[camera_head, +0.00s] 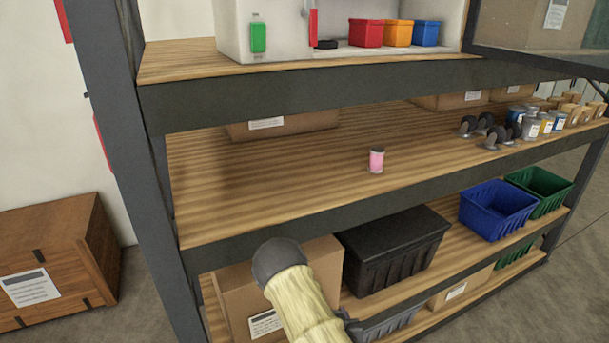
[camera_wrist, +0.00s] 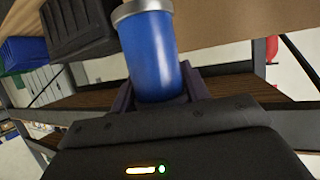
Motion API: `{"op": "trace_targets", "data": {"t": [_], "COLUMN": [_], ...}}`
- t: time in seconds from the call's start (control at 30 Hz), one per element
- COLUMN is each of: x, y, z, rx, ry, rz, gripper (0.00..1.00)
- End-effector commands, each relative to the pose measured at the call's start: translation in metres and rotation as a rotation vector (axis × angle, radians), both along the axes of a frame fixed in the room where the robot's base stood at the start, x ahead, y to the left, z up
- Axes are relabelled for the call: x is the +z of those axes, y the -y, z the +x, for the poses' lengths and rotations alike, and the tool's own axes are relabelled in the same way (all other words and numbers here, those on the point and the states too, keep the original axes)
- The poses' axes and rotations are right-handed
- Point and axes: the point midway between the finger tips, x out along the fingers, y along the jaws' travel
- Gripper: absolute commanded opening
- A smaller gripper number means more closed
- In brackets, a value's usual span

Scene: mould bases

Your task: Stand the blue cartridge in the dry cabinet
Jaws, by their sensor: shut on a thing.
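The blue cartridge (camera_wrist: 152,55) with a silver-grey rim fills the middle of the wrist view. My gripper (camera_wrist: 160,93) is shut on it, with one dark finger on each side. The gripper and cartridge do not show in the head view; only part of my arm does, at the bottom.
Inside the cabinet are a red bin (camera_head: 366,33), an orange bin (camera_head: 398,34), a blue bin (camera_head: 426,33) and a small black round thing (camera_head: 326,44). A pink spool-like item (camera_head: 376,160) stands on the middle shelf. A dark post (camera_head: 125,150) rises at the left.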

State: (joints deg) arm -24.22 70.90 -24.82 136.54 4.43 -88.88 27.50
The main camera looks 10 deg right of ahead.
Motion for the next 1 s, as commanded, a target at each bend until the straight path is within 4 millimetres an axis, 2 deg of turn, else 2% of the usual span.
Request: {"op": "trace_targets", "data": {"t": [0.47, 0.8, 1.0], "x": [0.004, 0.053, 0.076], "y": [0.001, 0.000, 0.000], "z": [0.000, 0.000, 0.000], "rx": [-0.002, 0.000, 0.000], "ry": [0.001, 0.001, 0.001], "rz": [-0.001, 0.000, 0.000], "gripper": [0.20, 0.20, 0.20]}}
